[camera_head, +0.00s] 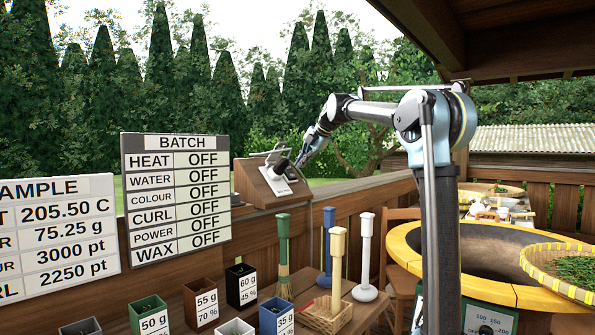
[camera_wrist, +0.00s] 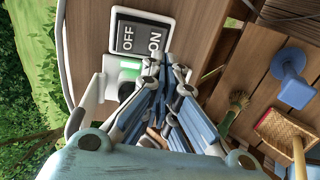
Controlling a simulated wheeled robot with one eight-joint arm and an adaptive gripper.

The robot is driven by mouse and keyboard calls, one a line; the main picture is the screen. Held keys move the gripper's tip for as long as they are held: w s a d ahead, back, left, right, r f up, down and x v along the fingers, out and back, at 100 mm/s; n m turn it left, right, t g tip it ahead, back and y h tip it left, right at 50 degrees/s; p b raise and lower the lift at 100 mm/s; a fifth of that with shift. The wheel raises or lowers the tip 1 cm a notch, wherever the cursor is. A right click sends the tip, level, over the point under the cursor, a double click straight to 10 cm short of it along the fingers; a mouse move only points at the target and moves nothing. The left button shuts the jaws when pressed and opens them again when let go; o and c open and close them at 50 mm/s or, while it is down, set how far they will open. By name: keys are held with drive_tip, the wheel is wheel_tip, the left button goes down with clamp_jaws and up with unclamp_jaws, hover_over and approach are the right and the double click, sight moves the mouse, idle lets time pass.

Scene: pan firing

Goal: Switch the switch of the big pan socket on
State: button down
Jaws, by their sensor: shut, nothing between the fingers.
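The socket unit (camera_head: 262,186) sits on a wooden box on the railing, left of centre in the head view. In the wrist view its switch plate (camera_wrist: 125,42) has a white frame and a dark face marked OFF and ON. A green patch (camera_wrist: 130,73) shows beside the label. My gripper (camera_head: 296,166) is at the unit's front. In the wrist view its shut fingers (camera_wrist: 165,80) lie over the plate's lower edge by the word ON and hide part of it. I cannot tell whether they touch the switch, nor its position.
The BATCH board (camera_head: 175,190) reads OFF on every line. A big yellow-rimmed pan (camera_head: 480,286) stands at the right. A table with several small boxes, brushes and a basket (camera_head: 325,316) lies below. The railing (camera_head: 350,188) runs behind it.

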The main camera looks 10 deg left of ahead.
drive_tip(key=s+d+r, duration=0.4)
drive_tip(key=d+r, duration=0.1)
drive_tip(key=d, duration=0.1)
drive_tip(key=shift+s+d+f, duration=0.1)
drive_tip(key=shift+d, duration=0.05)
idle(0.4)
drive_tip(key=s+d+f+m+h, duration=0.2)
drive_tip(key=s+d+f+m, duration=0.7)
drive_tip(key=s+f, duration=0.5)
drive_tip(key=s+d+f+m+g+h, duration=0.1)
drive_tip(key=s+d+f+m+h, duration=0.1)
drive_tip(key=s+d+f+m, duration=0.7)
drive_tip(key=s+d+f+m+g+h, duration=0.1)
drive_tip(key=s+d+f+m, duration=0.9)
drive_tip(key=s+f, duration=1)
wheel_tip(320, 180, down, 6)
drive_tip(key=shift+r+m+h, duration=0.1)
drive_tip(key=shift+m+h, duration=0.5)
drive_tip(key=shift+h, duration=0.3)
drive_tip(key=shift+d, duration=0.1)
